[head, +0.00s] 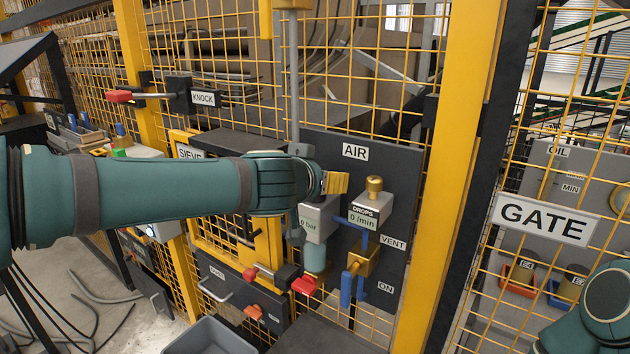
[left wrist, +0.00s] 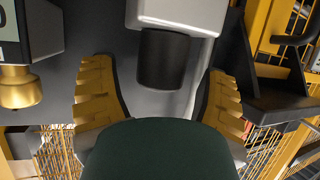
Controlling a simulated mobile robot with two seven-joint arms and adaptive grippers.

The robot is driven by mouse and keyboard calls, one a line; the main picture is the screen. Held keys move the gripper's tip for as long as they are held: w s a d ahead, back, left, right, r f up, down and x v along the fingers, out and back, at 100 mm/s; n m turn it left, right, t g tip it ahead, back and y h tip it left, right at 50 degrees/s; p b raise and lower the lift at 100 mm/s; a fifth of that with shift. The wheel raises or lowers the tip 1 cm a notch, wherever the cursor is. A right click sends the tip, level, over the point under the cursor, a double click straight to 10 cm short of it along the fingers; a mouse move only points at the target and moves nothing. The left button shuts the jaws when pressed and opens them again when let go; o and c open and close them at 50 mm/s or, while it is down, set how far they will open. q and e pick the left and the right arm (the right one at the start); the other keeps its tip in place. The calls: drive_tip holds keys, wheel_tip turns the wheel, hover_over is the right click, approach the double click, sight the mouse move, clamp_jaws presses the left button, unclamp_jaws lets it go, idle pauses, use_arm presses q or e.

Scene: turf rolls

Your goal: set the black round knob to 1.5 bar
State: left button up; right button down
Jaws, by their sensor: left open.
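The black round knob (left wrist: 163,60) sits on a light grey housing (left wrist: 182,12) in the left wrist view. My left gripper (left wrist: 158,78) is open, with one yellow finger on each side of the knob and visible gaps to it. In the head view my left gripper (head: 335,183) is at the AIR panel (head: 395,150), just above the grey regulator box (head: 318,212), whose display reads 0 bar. There the knob is hidden behind the gripper. My right arm shows at the lower right, its gripper out of view.
Right of the regulator stand a DROPS unit (head: 368,207) reading 0 /min with a brass knob (head: 374,187), and a brass valve with a blue handle (head: 361,261). A red-handled lever (head: 303,285) is below. A yellow post (head: 455,150) stands right of the panel.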

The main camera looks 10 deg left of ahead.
use_arm(q)
drive_tip(key=shift+w, duration=0.2)
drive_tip(key=c, duration=1.2)
